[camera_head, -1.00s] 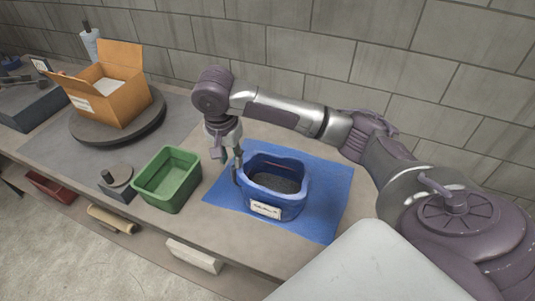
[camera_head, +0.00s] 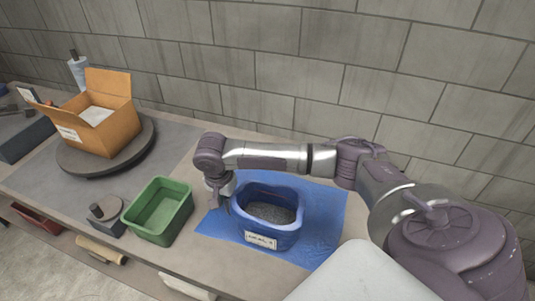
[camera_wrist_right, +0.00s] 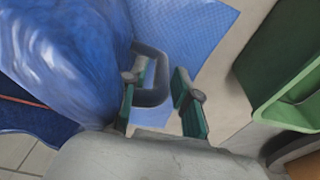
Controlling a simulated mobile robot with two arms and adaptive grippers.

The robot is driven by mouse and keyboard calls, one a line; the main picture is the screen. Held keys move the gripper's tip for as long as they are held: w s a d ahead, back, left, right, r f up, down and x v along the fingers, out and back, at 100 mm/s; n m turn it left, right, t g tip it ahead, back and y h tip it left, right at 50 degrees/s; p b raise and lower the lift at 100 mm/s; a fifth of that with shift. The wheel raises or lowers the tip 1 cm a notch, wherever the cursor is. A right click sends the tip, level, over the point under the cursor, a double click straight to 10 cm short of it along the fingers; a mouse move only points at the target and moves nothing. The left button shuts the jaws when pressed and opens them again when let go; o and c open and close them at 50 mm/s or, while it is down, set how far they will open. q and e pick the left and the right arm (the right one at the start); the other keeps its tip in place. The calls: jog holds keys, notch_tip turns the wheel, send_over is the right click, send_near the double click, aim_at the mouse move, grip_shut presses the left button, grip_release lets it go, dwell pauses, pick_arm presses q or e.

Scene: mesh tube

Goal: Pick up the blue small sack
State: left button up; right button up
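The blue small sack (camera_head: 264,226) stands upright and open-topped on the blue mat (camera_head: 326,217), with dark grainy contents and a white label on its front. My right gripper (camera_head: 224,203) points down at the sack's left side. In the right wrist view, the sack (camera_wrist_right: 65,60) fills the left part, and a dark blue-grey loop handle (camera_wrist_right: 152,97) shows between the two green-padded fingers of the open gripper (camera_wrist_right: 160,100). The left finger overlaps the loop; whether it touches is unclear. My left gripper is out of view.
A green bin (camera_head: 160,211) stands just left of the mat, close to the right gripper. Further left are a cardboard box (camera_head: 105,122) on a round turntable (camera_head: 72,160) and a small grey block (camera_head: 105,215). A block wall (camera_head: 300,70) runs behind the table.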

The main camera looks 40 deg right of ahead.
notch_tip(320, 180, down, 2)
jog(key=shift+w+f, duration=0.1)
jog(key=shift+f, duration=0.05)
jog(key=shift+d+f, duration=0.1)
jog(key=shift+f, duration=0.15)
grip_shut()
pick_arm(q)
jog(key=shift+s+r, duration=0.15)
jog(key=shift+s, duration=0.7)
pick_arm(e)
jog(key=shift+r, duration=0.1)
